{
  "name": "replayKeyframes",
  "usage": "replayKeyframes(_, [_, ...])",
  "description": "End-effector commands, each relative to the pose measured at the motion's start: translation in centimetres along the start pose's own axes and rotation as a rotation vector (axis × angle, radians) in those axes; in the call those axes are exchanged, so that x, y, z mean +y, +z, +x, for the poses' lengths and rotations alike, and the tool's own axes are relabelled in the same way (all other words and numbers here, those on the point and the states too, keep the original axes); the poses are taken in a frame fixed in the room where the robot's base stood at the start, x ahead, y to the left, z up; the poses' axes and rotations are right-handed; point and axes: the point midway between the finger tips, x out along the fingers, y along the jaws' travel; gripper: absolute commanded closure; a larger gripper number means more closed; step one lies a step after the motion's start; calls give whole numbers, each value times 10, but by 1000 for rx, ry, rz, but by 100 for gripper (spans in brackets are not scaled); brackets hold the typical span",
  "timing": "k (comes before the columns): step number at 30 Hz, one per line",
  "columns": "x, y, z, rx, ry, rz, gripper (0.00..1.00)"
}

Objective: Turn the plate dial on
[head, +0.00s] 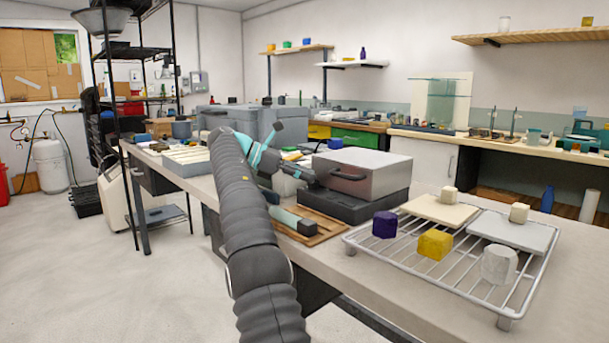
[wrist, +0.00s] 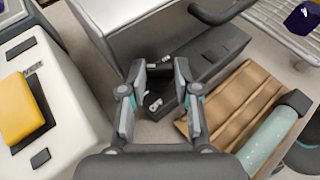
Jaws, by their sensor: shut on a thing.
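The plate is a low dark base (head: 352,207) under a silver metal box on the bench. It also shows in the wrist view as a dark block (wrist: 215,60) with small white marks near its end. My gripper (head: 314,181) is at the left end of this base. In the wrist view my gripper (wrist: 159,76) has its two fingers on either side of the dark plate dial (wrist: 158,85) and is shut on it. The fingers hide part of the dial. I cannot tell which way it is set.
The silver box (head: 362,172) with a front handle sits close above. A wooden board (wrist: 237,105) with a pale green cylinder (wrist: 268,138) lies beside the base. A white device with a yellow top (wrist: 22,108) stands left. A wire rack (head: 440,280) with several blocks is at the right.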

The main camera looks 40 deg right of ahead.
Motion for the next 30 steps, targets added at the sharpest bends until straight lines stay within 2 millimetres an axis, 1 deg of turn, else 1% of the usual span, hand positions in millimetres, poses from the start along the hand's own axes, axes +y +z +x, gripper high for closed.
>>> replayKeyframes(3, [0, 1, 0, -1, 1, 1, 100])
replayKeyframes(4, [0, 1, 0, -1, 1, 1, 64])
replayKeyframes(5, [0, 1, 0, -1, 1, 1, 56])
replayKeyframes(6, [0, 1, 0, -1, 1, 1, 46])
replayKeyframes(7, [0, 1, 0, 0, 1, 1, 44])
replayKeyframes(20, [0, 1, 0, -1, 9, -4, 44])
replayKeyframes(30, [-3, 1, 0, 0, 83, -35, 44])
